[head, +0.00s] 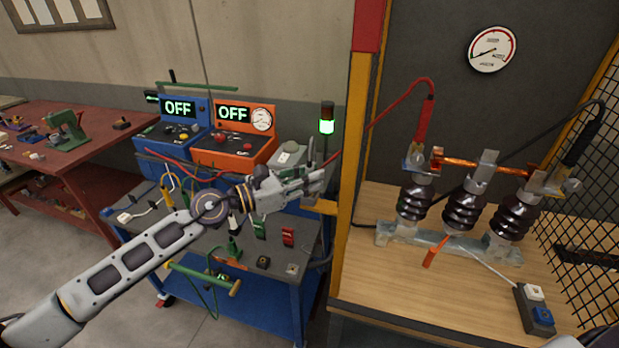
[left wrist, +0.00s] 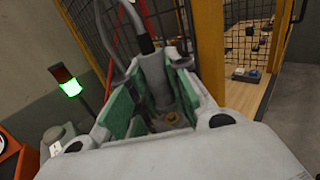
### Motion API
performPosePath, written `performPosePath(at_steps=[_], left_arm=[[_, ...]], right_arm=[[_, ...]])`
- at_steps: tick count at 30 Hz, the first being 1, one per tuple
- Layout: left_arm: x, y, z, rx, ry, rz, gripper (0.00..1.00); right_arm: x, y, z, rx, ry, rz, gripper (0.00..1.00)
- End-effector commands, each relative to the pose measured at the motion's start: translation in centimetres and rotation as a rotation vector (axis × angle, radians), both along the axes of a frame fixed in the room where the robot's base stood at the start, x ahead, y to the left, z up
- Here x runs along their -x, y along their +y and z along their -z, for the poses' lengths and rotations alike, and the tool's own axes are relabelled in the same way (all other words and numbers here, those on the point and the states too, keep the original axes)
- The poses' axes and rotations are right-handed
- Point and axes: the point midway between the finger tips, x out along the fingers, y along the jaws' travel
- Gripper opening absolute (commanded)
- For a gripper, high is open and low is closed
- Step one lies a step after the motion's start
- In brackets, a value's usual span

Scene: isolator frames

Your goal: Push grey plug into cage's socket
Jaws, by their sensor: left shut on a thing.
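My left gripper (head: 316,183) reaches in from the left, beside the yellow post of the cage. In the left wrist view its green-padded fingers (left wrist: 150,98) are shut on the grey plug (left wrist: 158,82), whose grey cable (left wrist: 138,22) runs upward. In the head view the fingers mostly hide the plug. A small yellow-tan bracket (head: 320,206) sits at the post just below the fingertips. I cannot make out the socket's opening or whether the plug touches it.
The cage's yellow post (head: 352,130) and wire mesh (left wrist: 95,28) stand close to the gripper. A signal tower (head: 327,122) glows green behind it. The blue (head: 180,125) and orange (head: 235,140) units read OFF. Insulators (head: 465,208) stand on the cage's wooden floor.

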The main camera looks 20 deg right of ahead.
Motion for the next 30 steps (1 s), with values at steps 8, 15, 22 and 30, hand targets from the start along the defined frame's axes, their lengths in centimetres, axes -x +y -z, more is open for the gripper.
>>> performPosePath(at_steps=[8, 15, 22, 30], left_arm=[[0.0, 0.0, 0.5, 0.0, 0.0, 0.0, 0.0], [0.0, 0.0, 0.8, 0.0, 0.0, 0.0, 0.0], [0.0, 0.0, 1.2, 0.0, 0.0, 0.0, 0.0], [0.0, 0.0, 1.6, 0.0, 0.0, 0.0, 0.0]], right_arm=[[0.0, 0.0, 0.4, 0.0, 0.0, 0.0, 0.4], [0.0, 0.0, 0.7, 0.0, 0.0, 0.0, 0.4], [0.0, 0.0, 1.0, 0.0, 0.0, 0.0, 0.4], [0.0, 0.0, 1.4, 0.0, 0.0, 0.0, 0.4]])
